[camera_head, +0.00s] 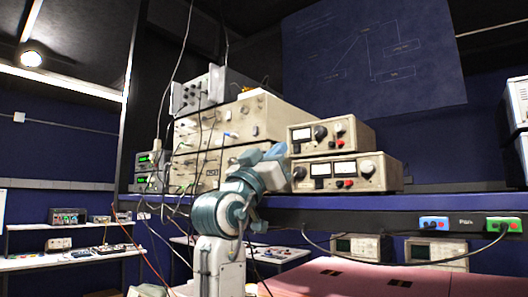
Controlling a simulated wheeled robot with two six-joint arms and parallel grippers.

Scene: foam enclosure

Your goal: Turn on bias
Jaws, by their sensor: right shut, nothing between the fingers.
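No label reading "bias" is legible, so I cannot tell which unit it is. On the blue-edged shelf stand two beige metered units, a smaller upper one (352,134) and a wider lower one (382,173), with dials, knobs and red terminals. Left of them is a stack of large beige rack units (262,118) with knobs and cables, and a grey box (213,86) on top. My right gripper (277,151) is shut and empty. It appears in front of the gap between the stack and the metered units; contact cannot be told. My left gripper is not in view.
Small units with green displays (148,158) stand at the left end of the shelf. Loose cables hang in front of the stack. A blue box (433,223) and a green box (503,224) sit on the shelf's front rail. Pink foam (350,278) lies below.

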